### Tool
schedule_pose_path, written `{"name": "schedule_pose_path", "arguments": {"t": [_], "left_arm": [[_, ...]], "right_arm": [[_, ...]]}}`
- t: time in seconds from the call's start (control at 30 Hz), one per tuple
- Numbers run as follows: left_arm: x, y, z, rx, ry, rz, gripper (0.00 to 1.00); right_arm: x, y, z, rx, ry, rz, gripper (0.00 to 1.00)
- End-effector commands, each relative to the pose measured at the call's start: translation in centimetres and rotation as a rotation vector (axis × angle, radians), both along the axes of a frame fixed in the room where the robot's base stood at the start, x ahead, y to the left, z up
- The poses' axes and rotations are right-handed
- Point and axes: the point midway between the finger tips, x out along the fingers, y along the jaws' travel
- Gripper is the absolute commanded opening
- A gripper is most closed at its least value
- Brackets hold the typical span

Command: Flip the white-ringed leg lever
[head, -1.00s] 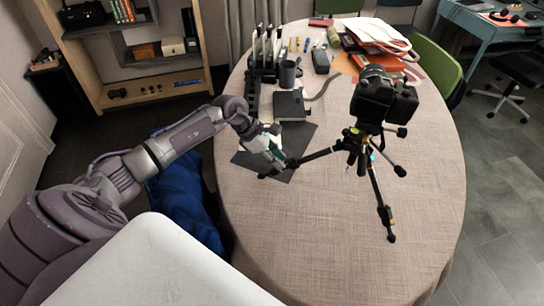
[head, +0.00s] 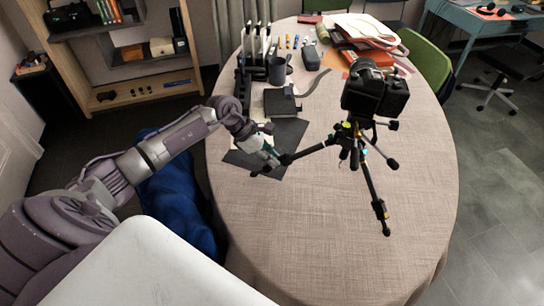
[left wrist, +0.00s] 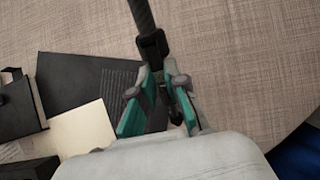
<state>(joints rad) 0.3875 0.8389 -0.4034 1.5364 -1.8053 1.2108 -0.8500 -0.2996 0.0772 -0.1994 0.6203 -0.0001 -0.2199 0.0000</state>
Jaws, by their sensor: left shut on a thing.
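A black tripod stands on the table with a black camera (head: 374,94) on top. One tripod leg (head: 312,149) reaches left to my left gripper (head: 276,164); another leg (head: 371,192) points to the front with a yellowish band near its foot. In the left wrist view, my left gripper (left wrist: 164,88) is shut on the left leg's black lower end, with its teal-sided fingers either side. The leg (left wrist: 143,18) runs up out of that picture. The fingers hide most of the gripped part, and I cannot make out a white ring or the lever's position. My right gripper is not in view.
A dark sheet (head: 287,133) lies under the left arm's end, beside a black box (head: 279,102). A mug (head: 277,69) and a black rack stand behind. Papers and folders (head: 364,45) lie at the back. The front of the tablecloth (head: 300,240) is clear.

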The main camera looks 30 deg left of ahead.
Motion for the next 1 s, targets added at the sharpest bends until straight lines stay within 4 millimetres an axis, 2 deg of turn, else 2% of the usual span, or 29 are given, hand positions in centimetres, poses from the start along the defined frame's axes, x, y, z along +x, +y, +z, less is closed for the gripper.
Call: {"name": "schedule_pose_path", "arguments": {"t": [1.0], "left_arm": [[-0.1, 0.5, 1.3, 0.0, -0.004, 0.001, 0.02]], "right_arm": [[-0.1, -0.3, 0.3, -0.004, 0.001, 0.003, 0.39]]}}
